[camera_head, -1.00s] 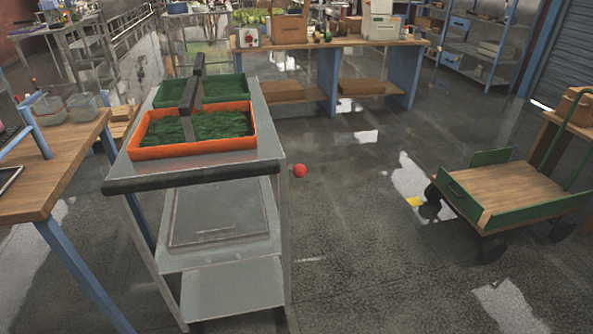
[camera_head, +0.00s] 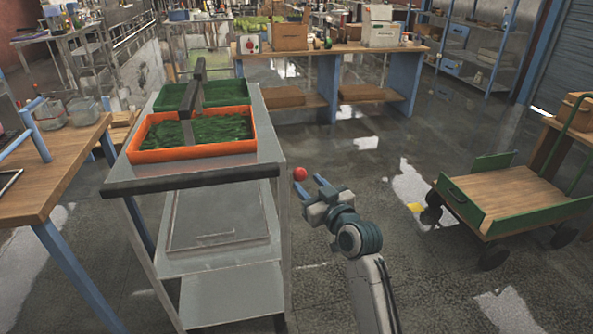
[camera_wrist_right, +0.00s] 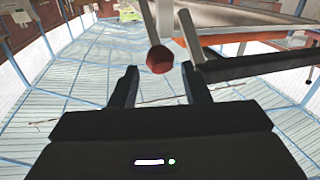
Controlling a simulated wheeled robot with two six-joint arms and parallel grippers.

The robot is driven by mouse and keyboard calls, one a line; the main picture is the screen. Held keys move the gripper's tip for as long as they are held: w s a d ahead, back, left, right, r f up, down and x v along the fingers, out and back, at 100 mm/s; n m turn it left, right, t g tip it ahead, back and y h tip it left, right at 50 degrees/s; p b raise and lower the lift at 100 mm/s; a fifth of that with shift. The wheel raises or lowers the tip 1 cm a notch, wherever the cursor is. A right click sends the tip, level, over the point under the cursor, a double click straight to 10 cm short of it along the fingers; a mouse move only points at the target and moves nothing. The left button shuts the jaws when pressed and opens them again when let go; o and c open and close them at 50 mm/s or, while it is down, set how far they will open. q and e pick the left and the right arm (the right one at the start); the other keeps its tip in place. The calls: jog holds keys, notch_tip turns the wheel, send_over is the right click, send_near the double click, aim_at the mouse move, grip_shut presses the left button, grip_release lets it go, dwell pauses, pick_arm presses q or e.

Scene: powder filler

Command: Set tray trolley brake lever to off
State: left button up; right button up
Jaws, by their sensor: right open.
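The tray trolley (camera_head: 215,280) stands left of centre in the head view, a grey metal cart with a black push handle (camera_head: 190,184). A red ball-shaped knob (camera_head: 300,174) shows just right of the trolley's side, and I take it for the brake lever's end. My right gripper (camera_head: 310,184) is open and empty, just below and right of the knob. In the right wrist view the knob (camera_wrist_right: 159,60) shows ahead, between the line of the two fingers. My left gripper is not in view.
An orange tray (camera_head: 150,154) and a green tray (camera_head: 225,95) lie on the trolley top. A wooden workbench (camera_head: 40,195) stands close on the left. A flat cart (camera_head: 510,190) with green sides stands at the right. Floor between it and the trolley is clear.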

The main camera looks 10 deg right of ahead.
aim_at(296, 171)
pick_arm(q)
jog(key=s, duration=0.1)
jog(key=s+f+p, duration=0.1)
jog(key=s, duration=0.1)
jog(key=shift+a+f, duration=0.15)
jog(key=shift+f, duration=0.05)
pick_arm(e)
jog(key=x, duration=0.7)
jog(key=shift+w+a+f, duration=0.1)
jog(key=shift+w, duration=0.1)
grip_shut()
